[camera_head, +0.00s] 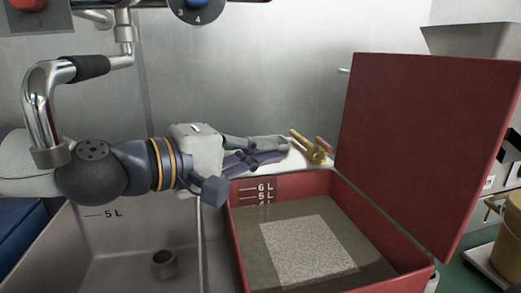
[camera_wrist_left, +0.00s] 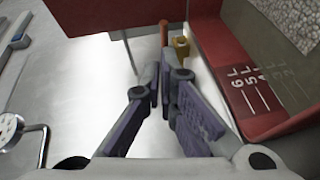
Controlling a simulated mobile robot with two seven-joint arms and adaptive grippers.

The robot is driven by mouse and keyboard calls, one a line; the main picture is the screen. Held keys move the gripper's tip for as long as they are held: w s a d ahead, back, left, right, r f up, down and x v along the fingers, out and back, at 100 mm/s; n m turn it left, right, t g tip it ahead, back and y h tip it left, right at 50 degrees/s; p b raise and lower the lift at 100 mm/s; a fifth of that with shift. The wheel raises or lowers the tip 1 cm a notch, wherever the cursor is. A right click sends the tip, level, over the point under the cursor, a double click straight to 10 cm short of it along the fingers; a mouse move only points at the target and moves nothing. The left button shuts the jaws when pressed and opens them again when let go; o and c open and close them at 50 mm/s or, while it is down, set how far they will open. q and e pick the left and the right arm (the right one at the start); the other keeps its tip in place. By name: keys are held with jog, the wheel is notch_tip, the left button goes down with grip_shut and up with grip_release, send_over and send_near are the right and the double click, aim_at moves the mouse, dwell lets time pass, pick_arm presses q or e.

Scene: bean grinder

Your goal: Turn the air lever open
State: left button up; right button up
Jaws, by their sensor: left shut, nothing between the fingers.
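A small brass valve (camera_head: 316,155) with lever-like pieces sits on the white ledge behind the red bin, near its raised lid. One piece looks brass and another reddish; I cannot tell how far the lever is turned. In the left wrist view the brass part (camera_wrist_left: 181,47) and an orange-red piece (camera_wrist_left: 163,34) show just beyond my fingertips. My left gripper (camera_head: 287,147) reaches in from the left, just left of the valve. Its fingers are shut and empty, and they also show in the left wrist view (camera_wrist_left: 166,72). My right gripper is out of view.
The red bin (camera_head: 235,245) with litre marks stands in front of the valve, its lid (camera_head: 420,140) raised on the right. A grey sink (camera_head: 110,245) lies at lower left. A chrome pipe (camera_head: 42,100) stands at left. A metal wall (camera_head: 240,80) is behind.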

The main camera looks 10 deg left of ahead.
aim_at(324, 147)
pick_arm(q)
jog(key=o, duration=0.5)
jog(key=shift+w+d+g+h+p, duration=0.35)
jog(key=shift+w+g+p, duration=0.3)
jog(key=shift+p, duration=0.25)
jog(key=x, duration=0.4)
jog(key=b+x, duration=0.1)
jog(key=x, duration=0.7)
jog(key=shift+f+b, duration=0.3)
jog(key=shift+b, duration=0.05)
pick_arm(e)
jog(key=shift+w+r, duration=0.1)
pick_arm(q)
grip_shut()
